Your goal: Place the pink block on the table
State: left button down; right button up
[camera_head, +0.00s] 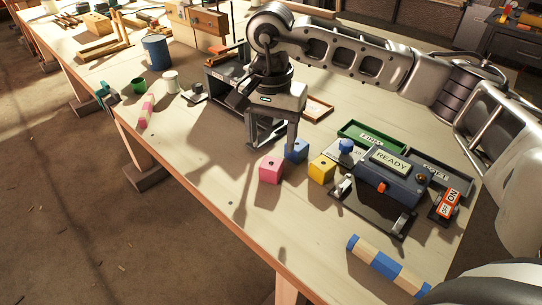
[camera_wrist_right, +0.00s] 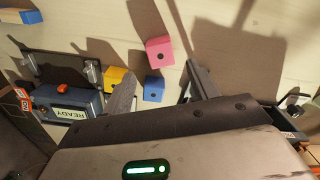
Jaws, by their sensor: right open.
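The pink block (camera_head: 271,170) rests on the table (camera_head: 225,185), just in front of and left of the blue block (camera_head: 297,150). The yellow block (camera_head: 321,168) sits to the right of both. My right gripper (camera_head: 272,147) is open, with its fingers pointing down behind the pink block. In the right wrist view, the pink block (camera_wrist_right: 160,52) lies beyond the open fingertips (camera_wrist_right: 162,72), and the blue block (camera_wrist_right: 154,88) shows between the fingers. Nothing is visibly held. My left gripper is not in view.
A dark device with a READY label (camera_head: 391,160) stands right of the blocks, by a green tray (camera_head: 372,137) and a red switch (camera_head: 450,202). A blue-and-wood striped bar (camera_head: 385,265) lies at the front. The table left of the pink block is clear.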

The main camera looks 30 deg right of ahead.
aim_at(271, 164)
jog(key=shift+r, duration=2.2)
